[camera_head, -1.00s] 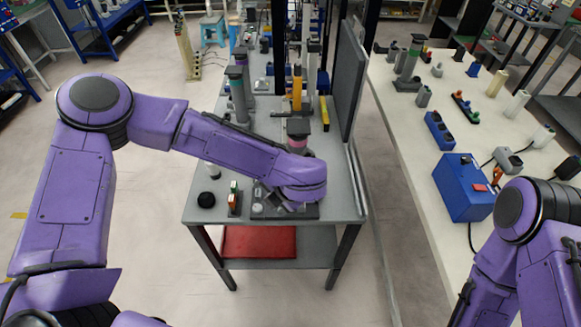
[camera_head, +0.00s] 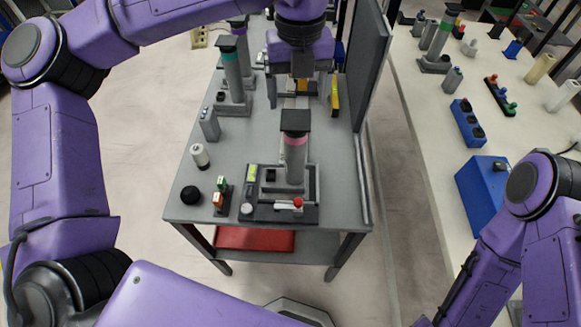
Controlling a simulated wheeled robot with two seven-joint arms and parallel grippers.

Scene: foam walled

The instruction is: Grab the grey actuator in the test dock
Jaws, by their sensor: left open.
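A grey cylindrical actuator (camera_head: 295,163) with a pink band and a square black cap stands upright in a dark-based dock (camera_head: 258,214) at the near end of the grey table. The dock carries a red knob, a white handle and a yellow-green label. My left gripper (camera_head: 300,90) comes in from above and shows just behind and above the black cap in the picture. Its jaws are open with nothing seen between them; the exact gap to the cap is hard to tell. My right arm shows at the right edge, but its gripper is out of view.
More grey actuators with teal bands (camera_head: 234,75) stand at the back left of the table. A small grey device (camera_head: 209,125), a white cylinder (camera_head: 200,156) and a black knob (camera_head: 190,195) are on the left. A dark upright panel (camera_head: 367,60) borders the right side.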

